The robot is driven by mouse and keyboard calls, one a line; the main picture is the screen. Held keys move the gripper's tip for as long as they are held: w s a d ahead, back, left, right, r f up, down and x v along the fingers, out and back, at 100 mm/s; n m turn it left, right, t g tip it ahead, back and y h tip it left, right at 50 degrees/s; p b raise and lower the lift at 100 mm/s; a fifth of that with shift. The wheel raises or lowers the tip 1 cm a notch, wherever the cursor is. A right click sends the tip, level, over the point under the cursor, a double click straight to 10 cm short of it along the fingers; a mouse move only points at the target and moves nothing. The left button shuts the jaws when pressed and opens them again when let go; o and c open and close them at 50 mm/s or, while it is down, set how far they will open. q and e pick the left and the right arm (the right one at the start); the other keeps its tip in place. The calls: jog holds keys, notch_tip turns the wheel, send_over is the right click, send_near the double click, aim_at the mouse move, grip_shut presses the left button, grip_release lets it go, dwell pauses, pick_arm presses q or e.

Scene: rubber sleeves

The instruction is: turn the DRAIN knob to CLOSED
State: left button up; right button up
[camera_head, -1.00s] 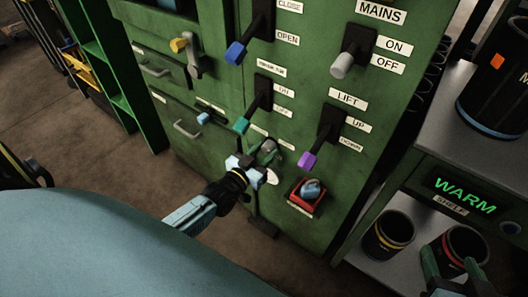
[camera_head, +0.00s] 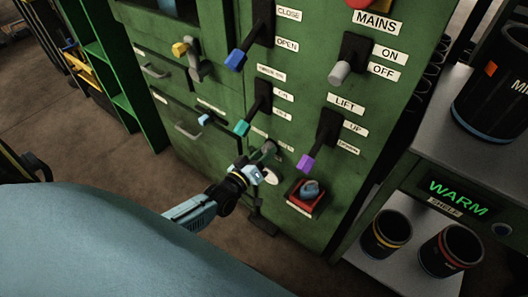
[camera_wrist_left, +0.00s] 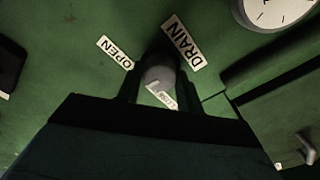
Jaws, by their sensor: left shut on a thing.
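The DRAIN knob (camera_wrist_left: 158,78) is a round grey knob on the green cabinet face, under the DRAIN label (camera_wrist_left: 183,42) in the upside-down left wrist view. The OPEN label (camera_wrist_left: 115,50) is on one side of it. Another label (camera_wrist_left: 162,97), partly hidden by the knob and fingers, is close by. My left gripper (camera_head: 260,168) is at the lower cabinet face in the head view and is shut on the knob, a finger on each side. I cannot tell exactly where the knob points. My right gripper is not in view.
A purple-tipped lever (camera_head: 306,163) and a red-based switch (camera_head: 308,190) are to the right of my left gripper. A teal-tipped lever (camera_head: 242,127) is just above. A dial (camera_wrist_left: 275,10) is near the knob. A shelf with dark cups (camera_head: 386,236) stands at right.

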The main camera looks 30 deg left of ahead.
pick_arm(q)
jog(key=shift+n+b, duration=0.55)
jog(key=shift+n, duration=4.85)
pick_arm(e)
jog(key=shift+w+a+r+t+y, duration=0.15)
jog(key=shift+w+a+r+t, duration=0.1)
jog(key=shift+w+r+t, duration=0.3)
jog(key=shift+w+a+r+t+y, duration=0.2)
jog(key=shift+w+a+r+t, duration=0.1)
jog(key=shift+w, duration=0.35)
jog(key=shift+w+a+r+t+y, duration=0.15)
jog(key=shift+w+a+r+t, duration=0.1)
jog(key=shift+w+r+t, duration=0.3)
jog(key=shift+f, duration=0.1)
pick_arm(q)
jog(key=o, duration=1)
